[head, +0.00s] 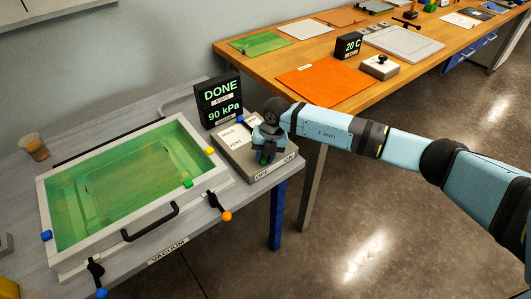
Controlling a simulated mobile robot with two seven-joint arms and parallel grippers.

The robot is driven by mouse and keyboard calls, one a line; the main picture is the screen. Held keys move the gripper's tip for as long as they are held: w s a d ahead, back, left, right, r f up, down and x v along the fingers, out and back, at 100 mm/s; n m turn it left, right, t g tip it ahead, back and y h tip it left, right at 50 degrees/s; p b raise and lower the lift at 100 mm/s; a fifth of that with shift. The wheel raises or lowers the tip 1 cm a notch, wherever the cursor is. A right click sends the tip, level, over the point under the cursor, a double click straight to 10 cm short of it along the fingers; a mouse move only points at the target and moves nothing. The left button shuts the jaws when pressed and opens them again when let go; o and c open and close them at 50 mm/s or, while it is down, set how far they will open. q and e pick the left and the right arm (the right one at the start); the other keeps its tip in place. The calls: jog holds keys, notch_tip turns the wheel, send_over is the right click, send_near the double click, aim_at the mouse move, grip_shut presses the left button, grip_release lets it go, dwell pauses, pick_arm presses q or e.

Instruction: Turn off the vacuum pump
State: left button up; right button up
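The vacuum pump's control box (233,157) is a grey box at the right end of the grey bench, beside the green bath. Its front edge is marked OFF on the left and ON on the right, and its top carries HOLD and VENT labels. My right gripper (264,152) reaches down onto the right part of the box top. A small green part shows at its fingertips, just behind the OFF/ON marks. The gripper hides most of this spot, so contact and finger opening cannot be told. A black display (218,99) behind reads DONE, 90 kPa. My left gripper is not in view.
The bath (107,260) has a white frame, a black handle (150,222) and clamps with orange (226,216) and blue knobs along its front. A cup (34,148) stands at the back left. A wooden table (285,62) with sheets and a 20 C display (348,46) stands behind.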

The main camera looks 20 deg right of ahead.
jog(key=shift+o, duration=0.7)
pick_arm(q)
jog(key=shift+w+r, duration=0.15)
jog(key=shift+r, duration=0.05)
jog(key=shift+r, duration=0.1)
pick_arm(e)
jog(key=shift+r, duration=0.1)
jog(key=shift+r, duration=0.25)
notch_tip(320, 180, up, 13)
jog(key=d, duration=0.2)
jog(key=shift+s+d, duration=0.25)
jog(key=shift+s, duration=0.1)
